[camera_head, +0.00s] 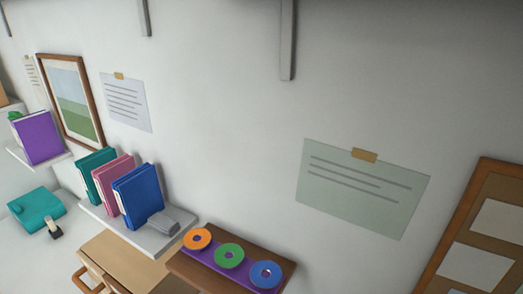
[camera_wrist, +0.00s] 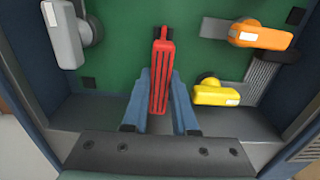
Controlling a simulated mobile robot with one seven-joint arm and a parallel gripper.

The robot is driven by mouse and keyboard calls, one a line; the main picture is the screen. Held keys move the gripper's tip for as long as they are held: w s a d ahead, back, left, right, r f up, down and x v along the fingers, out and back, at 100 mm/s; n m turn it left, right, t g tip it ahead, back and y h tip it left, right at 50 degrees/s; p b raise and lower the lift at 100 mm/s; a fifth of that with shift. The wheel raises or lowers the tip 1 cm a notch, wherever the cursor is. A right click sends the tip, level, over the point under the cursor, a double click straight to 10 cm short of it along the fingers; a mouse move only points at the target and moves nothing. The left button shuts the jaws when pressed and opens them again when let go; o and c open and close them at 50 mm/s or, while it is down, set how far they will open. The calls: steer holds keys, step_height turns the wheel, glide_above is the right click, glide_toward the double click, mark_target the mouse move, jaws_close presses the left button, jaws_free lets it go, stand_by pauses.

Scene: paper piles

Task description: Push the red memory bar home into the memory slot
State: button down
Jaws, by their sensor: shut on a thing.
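The red memory bar (camera_wrist: 160,80) is in the middle of the wrist view, long and ribbed, with a small dark-edged opening at its far end. My gripper (camera_wrist: 161,95) has its two blue fingers on either side of the bar and is shut on it. The bar lies over a green board (camera_wrist: 130,45) inside a dark case. I cannot make out the memory slot; the bar or the fingers may hide it. How deep the bar sits cannot be told. The head view shows neither the bar nor my gripper.
In the wrist view, a grey plug-like piece (camera_wrist: 62,35) is at the upper left. An orange piece (camera_wrist: 262,35) and a yellow piece (camera_wrist: 216,96) are at the right, close to a ribbed grey block (camera_wrist: 272,78). The head view shows a wall, shelf binders (camera_head: 138,196) and coloured rings.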

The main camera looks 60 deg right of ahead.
steer(key=shift+f, duration=0.3)
jaws_free()
stand_by(0.6)
step_height(320, 180, up, 10)
steer(key=p, duration=1)
stand_by(0.7)
